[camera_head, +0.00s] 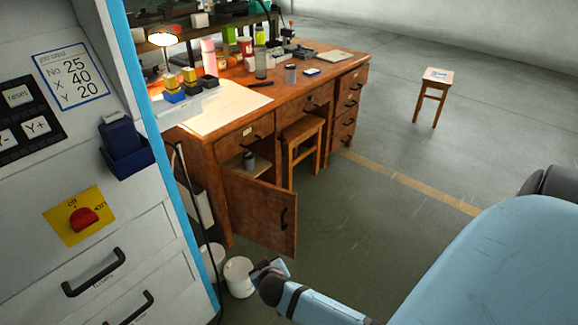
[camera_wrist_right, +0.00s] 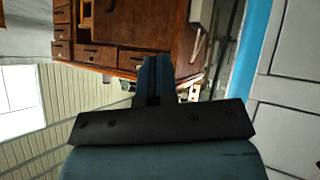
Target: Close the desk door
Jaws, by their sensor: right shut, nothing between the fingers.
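The wooden desk (camera_head: 213,160) stands in the middle of the head view. Its lower left door (camera_head: 260,212) hangs open, swung out from the cabinet, with a black handle (camera_head: 284,217) near its free edge. A can (camera_head: 249,160) shows inside the open cabinet. My right gripper (camera_head: 266,265) is low in front of the door, just below its bottom edge in the picture. In the right wrist view its fingers (camera_wrist_right: 154,78) are shut and empty, pointing at brown wood that looks like the door (camera_wrist_right: 160,28). Whether they touch it I cannot tell. My left gripper is out of view.
White buckets (camera_head: 239,278) stand beside my right gripper, left of it. A light grey machine cabinet (camera_head: 90,230) with a blue edge fills the left. A wooden stool (camera_head: 303,137) is under the desk; another stool (camera_head: 437,76) stands far right. Floor right of the door is clear.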

